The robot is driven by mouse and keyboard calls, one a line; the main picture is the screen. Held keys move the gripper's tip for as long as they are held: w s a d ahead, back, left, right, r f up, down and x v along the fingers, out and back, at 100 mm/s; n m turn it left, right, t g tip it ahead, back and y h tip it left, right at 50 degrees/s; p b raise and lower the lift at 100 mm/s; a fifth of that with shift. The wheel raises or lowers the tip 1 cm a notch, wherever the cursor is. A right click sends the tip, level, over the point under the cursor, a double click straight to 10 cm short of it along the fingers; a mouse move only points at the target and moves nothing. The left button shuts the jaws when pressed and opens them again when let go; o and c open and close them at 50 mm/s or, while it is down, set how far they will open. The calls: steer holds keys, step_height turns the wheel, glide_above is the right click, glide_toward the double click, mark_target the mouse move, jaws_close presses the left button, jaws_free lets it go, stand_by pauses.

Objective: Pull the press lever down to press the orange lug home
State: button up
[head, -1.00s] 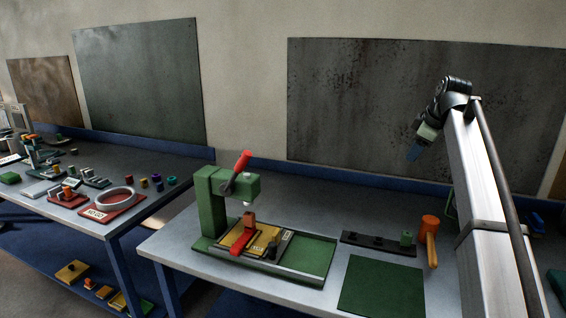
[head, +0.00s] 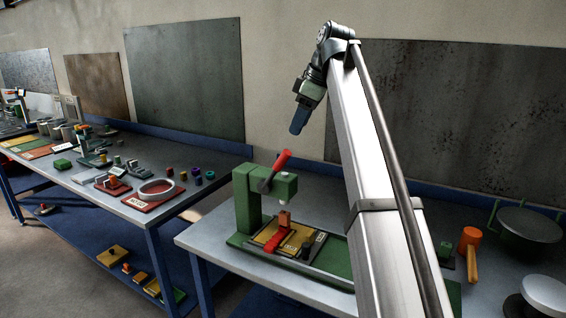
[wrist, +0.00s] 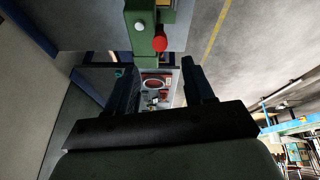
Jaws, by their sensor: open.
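The green press (head: 247,199) stands on the bench with its red-handled lever (head: 282,160) raised and tilted up to the right. The orange lug (head: 284,219) sits below the press head, above a yellow plate (head: 293,239) and beside a red bar (head: 274,243). How deep the lug sits is too small to tell. My gripper (head: 297,122) is open and empty, in the air above the lever and apart from it. In the wrist view the lever's red end (wrist: 160,42) shows beyond and between my open fingers, with the green press (wrist: 143,22) behind it.
A mallet with an orange head (head: 470,238) and a small green block (head: 445,249) lie at the right of the bench. A second bench at left holds a white ring (head: 157,188) and several small parts. My arm hides part of the press bench.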

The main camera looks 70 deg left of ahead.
mark_target(283, 162)
steer(key=x, duration=1.3)
steer(key=shift+s+a+f, duration=0.1)
steer(key=shift+f, duration=0.15)
jaws_close()
stand_by(0.4)
